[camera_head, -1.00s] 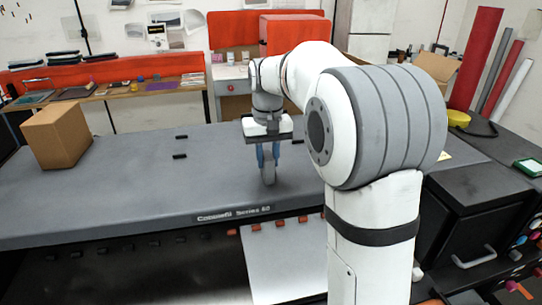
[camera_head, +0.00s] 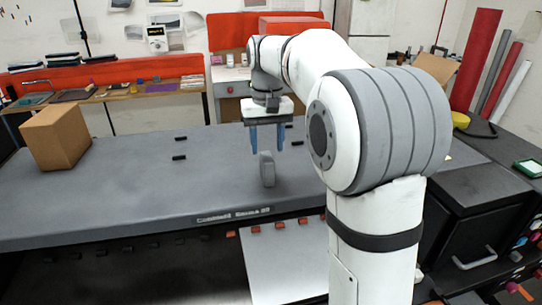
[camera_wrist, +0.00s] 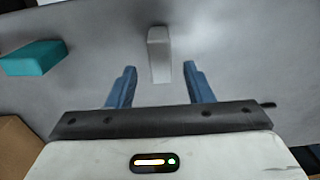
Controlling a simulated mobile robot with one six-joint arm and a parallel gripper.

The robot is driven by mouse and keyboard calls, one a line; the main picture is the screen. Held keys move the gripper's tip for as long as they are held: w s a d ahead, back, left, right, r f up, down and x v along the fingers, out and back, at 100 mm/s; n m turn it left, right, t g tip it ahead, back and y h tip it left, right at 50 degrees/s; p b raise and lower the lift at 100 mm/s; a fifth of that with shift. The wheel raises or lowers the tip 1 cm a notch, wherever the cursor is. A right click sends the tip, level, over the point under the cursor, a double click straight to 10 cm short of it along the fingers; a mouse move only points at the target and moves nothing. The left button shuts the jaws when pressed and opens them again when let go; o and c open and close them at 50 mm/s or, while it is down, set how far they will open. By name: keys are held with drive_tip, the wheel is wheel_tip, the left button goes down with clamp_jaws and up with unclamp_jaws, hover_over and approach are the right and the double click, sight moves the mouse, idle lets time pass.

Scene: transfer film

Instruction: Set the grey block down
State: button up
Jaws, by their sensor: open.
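The grey block (camera_head: 267,169) stands upright on the grey table (camera_head: 120,195), close to its front edge. My gripper (camera_head: 266,148) is above the block, open and empty, with its two blue fingers spread apart. In the wrist view the grey block (camera_wrist: 159,54) shows beyond the fingertips of my gripper (camera_wrist: 159,68), apart from both fingers.
A cardboard box (camera_head: 56,138) stands at the left of the table. A teal block (camera_wrist: 33,58) lies at the left in the wrist view. Small black pieces (camera_head: 180,157) lie farther back. The table between the box and the grey block is mostly clear.

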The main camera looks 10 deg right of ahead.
sight(267, 157)
wheel_tip(267, 157, up, 7)
drive_tip(key=s+f+t, duration=0.1)
drive_tip(key=s+f, duration=0.4)
drive_tip(key=s, duration=0.3)
drive_tip(key=s+f+t, duration=0.1)
drive_tip(key=s+f, duration=0.5)
drive_tip(key=s, duration=0.3)
drive_tip(key=s+d+f+t, duration=0.1)
drive_tip(key=s+f, duration=0.5)
drive_tip(key=s, duration=0.2)
drive_tip(key=shift+s+t, duration=0.3)
drive_tip(key=shift+s, duration=0.1)
drive_tip(key=shift+f, duration=0.25)
